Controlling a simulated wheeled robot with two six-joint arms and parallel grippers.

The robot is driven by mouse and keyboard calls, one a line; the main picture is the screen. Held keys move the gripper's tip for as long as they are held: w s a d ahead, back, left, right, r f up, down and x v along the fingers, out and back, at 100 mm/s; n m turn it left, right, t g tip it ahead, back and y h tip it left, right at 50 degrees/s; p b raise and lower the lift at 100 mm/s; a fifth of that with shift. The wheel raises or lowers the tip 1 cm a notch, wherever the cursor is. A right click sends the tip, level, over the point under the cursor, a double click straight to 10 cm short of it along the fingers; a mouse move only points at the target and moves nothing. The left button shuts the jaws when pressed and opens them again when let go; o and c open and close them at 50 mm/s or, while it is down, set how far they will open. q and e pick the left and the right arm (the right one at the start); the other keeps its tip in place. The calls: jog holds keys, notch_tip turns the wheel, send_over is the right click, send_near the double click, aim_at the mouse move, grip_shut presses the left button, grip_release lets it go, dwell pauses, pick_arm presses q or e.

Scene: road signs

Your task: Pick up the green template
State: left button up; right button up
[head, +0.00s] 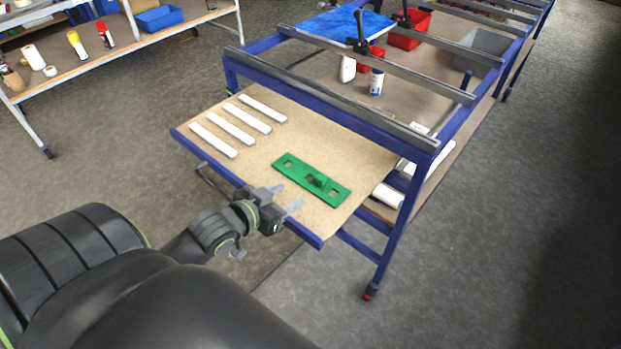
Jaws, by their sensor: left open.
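The green template (299,175) is a flat green plate with cut-outs and a raised knob near its middle. It lies on the wooden shelf (348,164) of a blue-framed table, close to the shelf's front edge. My left gripper (291,197) is open and empty. Its two fingers point toward the template and appear just short of it, near the shelf's front edge. My right gripper is not in view.
Several white strips (231,124) lie on the shelf left of the template. Blue frame bars (335,101) rise behind and right of it. A white roll (388,195) sits lower right. A shelf rack (124,47) stands back left.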

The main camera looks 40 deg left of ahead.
pick_arm(q)
send_near(320, 178)
jog(key=x, duration=0.3)
jog(key=shift+w+d+f, duration=0.2)
jog(key=shift+w+d, duration=0.1)
jog(key=shift+w, duration=0.05)
jog(key=shift+a+p+x, duration=0.15)
jog(key=shift+p+x, duration=0.1)
jog(key=shift+x, duration=1.1)
jog(key=shift+a+p+x, duration=0.15)
jog(key=shift+p+x, duration=0.05)
jog(key=shift+x, duration=1.15)
jog(key=shift+r, duration=0.1)
grip_shut()
